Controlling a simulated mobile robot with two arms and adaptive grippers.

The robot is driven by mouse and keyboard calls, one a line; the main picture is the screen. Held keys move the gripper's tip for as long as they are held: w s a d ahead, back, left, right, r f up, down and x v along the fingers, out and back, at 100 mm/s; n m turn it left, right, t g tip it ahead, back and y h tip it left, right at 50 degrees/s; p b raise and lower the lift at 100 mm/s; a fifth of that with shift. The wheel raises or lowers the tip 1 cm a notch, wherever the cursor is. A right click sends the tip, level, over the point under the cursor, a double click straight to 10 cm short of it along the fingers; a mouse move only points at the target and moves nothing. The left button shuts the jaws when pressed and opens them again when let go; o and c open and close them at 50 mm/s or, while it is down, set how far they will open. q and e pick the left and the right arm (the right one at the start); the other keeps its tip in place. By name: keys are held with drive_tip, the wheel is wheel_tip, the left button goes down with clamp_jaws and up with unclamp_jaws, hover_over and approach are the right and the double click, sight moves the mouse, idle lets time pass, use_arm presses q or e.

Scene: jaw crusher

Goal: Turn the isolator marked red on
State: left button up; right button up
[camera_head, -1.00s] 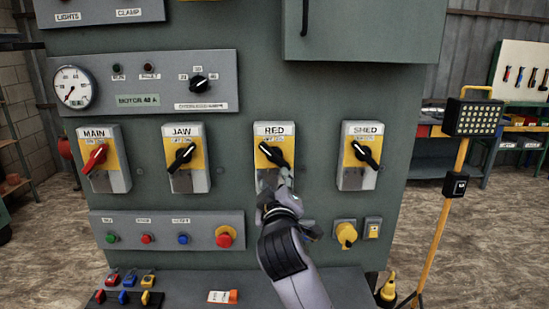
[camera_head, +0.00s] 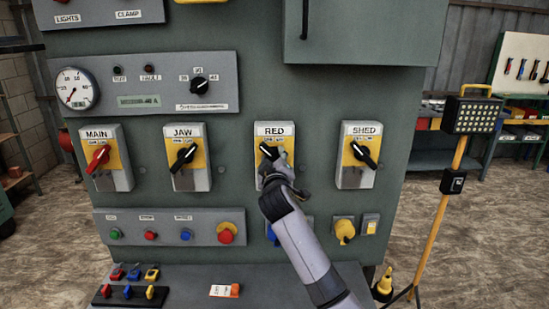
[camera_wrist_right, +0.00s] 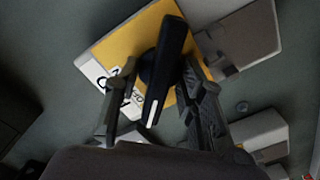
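The isolator labelled RED (camera_head: 265,130) is a grey box with a yellow plate and a black rotary handle (camera_head: 268,151). The handle's upper end leans left; its lower part is hidden by my gripper. My right gripper (camera_head: 277,164) is at the front of this isolator. In the right wrist view, the black handle (camera_wrist_right: 168,62) stands between the two fingers (camera_wrist_right: 162,105). The fingers are apart, one on each side, with visible gaps to the handle. The position letters on the plate are only partly readable. My left gripper is in neither view.
The MAIN (camera_head: 106,158), JAW (camera_head: 187,157) and SHED (camera_head: 357,155) isolators are on the same panel. A button strip (camera_head: 168,228) is below left, a yellow knob (camera_head: 344,231) below right. A shelf (camera_head: 195,280) with small padlocks juts out below. A lamp stand (camera_head: 455,180) is right.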

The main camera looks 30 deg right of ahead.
drive_tip(key=shift+c, duration=0.2)
clamp_jaws()
idle(0.6)
drive_tip(key=m+b, duration=0.2)
drive_tip(key=m, duration=0.1)
drive_tip(key=shift+f+m, duration=0.1)
drive_tip(key=shift+m, duration=0.3)
drive_tip(key=m+b, duration=0.2)
drive_tip(key=m, duration=0.7)
drive_tip(key=shift+b, duration=0.3)
drive_tip(key=shift+m, duration=2.5)
